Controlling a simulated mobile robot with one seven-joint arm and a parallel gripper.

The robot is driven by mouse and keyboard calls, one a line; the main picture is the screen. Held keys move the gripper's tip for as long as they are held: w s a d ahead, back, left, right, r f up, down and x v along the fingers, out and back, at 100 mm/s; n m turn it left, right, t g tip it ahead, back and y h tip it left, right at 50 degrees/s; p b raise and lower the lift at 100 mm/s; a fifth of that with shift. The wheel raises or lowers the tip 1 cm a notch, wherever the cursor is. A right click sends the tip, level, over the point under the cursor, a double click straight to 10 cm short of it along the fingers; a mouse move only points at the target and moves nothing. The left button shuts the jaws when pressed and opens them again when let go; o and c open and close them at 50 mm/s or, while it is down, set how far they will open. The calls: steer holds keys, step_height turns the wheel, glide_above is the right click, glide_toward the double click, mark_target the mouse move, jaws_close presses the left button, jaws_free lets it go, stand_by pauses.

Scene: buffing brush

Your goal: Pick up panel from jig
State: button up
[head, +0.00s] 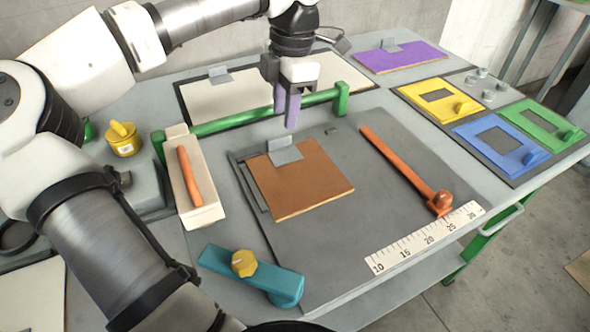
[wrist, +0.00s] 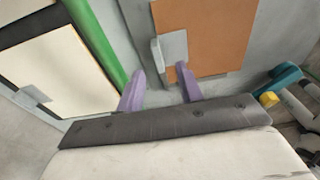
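The brown panel (head: 312,187) lies flat on the dark grey board (head: 365,235), against the dark frame of the jig (head: 247,190) at its left. A grey upright tab (head: 285,152) stands at the panel's far edge. My gripper (head: 286,118) hangs above and just beyond the tab, with its two purple fingers apart and nothing between them. In the wrist view, the fingers (wrist: 160,84) are spread, with the brown panel (wrist: 212,38) ahead and the grey tab (wrist: 174,48) close to the right fingertip.
A green rail (head: 250,115) runs behind the panel. An orange-handled tool (head: 405,170) lies right, above a ruler (head: 425,237). A teal lever with a yellow knob (head: 250,272) is in front. A cream block with an orange bar (head: 200,205) stands left. Yellow, blue and green plates sit far right.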

mark_target(279, 137)
steer(key=f, duration=0.2)
steer(key=a+f, duration=0.1)
steer(key=f, duration=0.2)
steer(key=shift+a+f, duration=0.1)
steer(key=shift+f, duration=0.15)
jaws_close()
